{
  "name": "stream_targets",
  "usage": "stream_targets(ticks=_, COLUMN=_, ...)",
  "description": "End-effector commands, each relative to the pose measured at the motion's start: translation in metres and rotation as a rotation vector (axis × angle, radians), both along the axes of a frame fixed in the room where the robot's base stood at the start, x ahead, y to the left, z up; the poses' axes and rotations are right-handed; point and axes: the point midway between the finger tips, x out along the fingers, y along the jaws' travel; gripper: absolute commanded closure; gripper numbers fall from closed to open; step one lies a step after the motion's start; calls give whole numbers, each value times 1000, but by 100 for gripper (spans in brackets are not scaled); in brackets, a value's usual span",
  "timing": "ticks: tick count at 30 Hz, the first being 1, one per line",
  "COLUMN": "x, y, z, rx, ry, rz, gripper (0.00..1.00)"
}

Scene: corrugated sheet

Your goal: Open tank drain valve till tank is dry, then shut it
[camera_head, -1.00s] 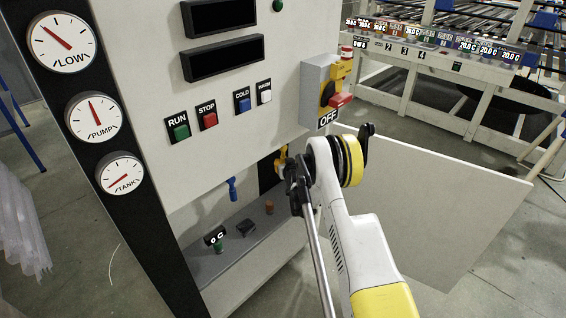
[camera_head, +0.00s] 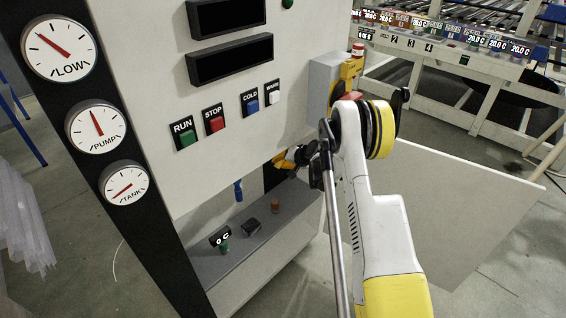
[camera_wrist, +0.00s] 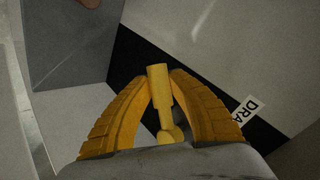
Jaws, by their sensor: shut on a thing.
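The drain valve's yellow handle (camera_wrist: 160,92) stands between my yellow fingers in the wrist view, with a rounded yellow part at its lower end. My gripper (camera_wrist: 160,80) is shut on this handle. A label reading "DRA" (camera_wrist: 248,108) is partly visible to its right. In the head view my gripper (camera_head: 288,160) reaches into the opening under the cabinet panel, and the valve cannot be made out clearly there. The TANK gauge (camera_head: 124,184) has its red needle pointing to the lower left.
The PUMP gauge (camera_head: 95,126) and LOW gauge (camera_head: 60,48) sit above it. RUN (camera_head: 185,138), STOP and other buttons are on the panel. A shelf (camera_head: 235,255) holds small coloured valves and a "0 C" display. An open door panel (camera_head: 440,210) stands right of my arm.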

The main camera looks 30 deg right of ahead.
Motion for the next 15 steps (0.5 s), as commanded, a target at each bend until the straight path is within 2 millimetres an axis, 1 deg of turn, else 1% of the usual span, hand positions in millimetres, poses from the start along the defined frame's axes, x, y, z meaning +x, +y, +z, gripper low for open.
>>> stream_targets(ticks=6, x=-2, y=9, z=12, rx=182, ry=65, rz=1, gripper=100)
stream_targets(ticks=15, x=-4, y=15, z=24, rx=365, ry=132, rz=2, gripper=100)
